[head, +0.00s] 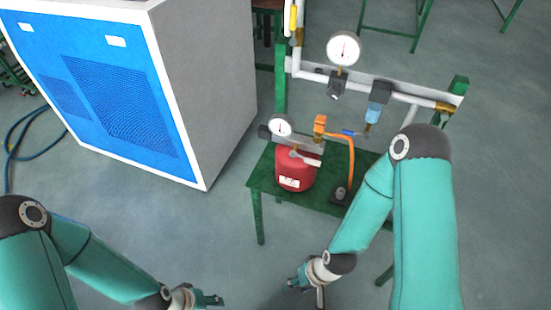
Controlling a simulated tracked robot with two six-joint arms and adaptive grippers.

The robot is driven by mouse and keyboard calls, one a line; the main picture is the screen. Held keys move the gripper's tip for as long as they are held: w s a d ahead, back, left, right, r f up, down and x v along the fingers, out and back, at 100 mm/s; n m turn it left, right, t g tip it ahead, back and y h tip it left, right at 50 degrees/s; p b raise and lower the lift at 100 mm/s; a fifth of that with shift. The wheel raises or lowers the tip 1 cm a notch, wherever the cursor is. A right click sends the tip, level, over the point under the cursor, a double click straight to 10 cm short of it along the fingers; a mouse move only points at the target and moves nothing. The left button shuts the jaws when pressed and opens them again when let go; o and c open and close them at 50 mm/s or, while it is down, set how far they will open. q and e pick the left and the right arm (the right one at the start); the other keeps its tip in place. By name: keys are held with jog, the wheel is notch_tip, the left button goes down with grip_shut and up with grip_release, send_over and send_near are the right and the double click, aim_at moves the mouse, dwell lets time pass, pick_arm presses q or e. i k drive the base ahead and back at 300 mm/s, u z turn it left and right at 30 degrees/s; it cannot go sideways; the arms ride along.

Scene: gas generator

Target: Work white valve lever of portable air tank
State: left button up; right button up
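The portable air tank (297,172) is a small red tank on a green metal stand. A round white gauge (280,127) sits on its top left. A whitish valve lever (305,158) lies across the upper front of the tank; its exact angle is hard to tell. My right gripper (305,291) is below the stand in the picture, apart from the tank, with its fingers seemingly spread and nothing between them. My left gripper (210,300) is at the bottom edge, left of the right one, partly cut off. Neither gripper touches the tank or lever.
A large blue and grey cabinet (225,90) stands at the left. The green stand (262,178) carries an orange fitting and hose (351,165). White piping with a larger gauge (343,48) and a blue filter (378,100) rises behind. Floor before the stand is clear.

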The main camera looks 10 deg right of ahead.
aim_at(307, 160)
jog(key=z, duration=0.4)
jog(key=i, duration=0.2)
jog(key=u, duration=2.25)
jog(key=k, duration=2.55)
jog(key=z, duration=1.2)
jog(key=i, duration=1)
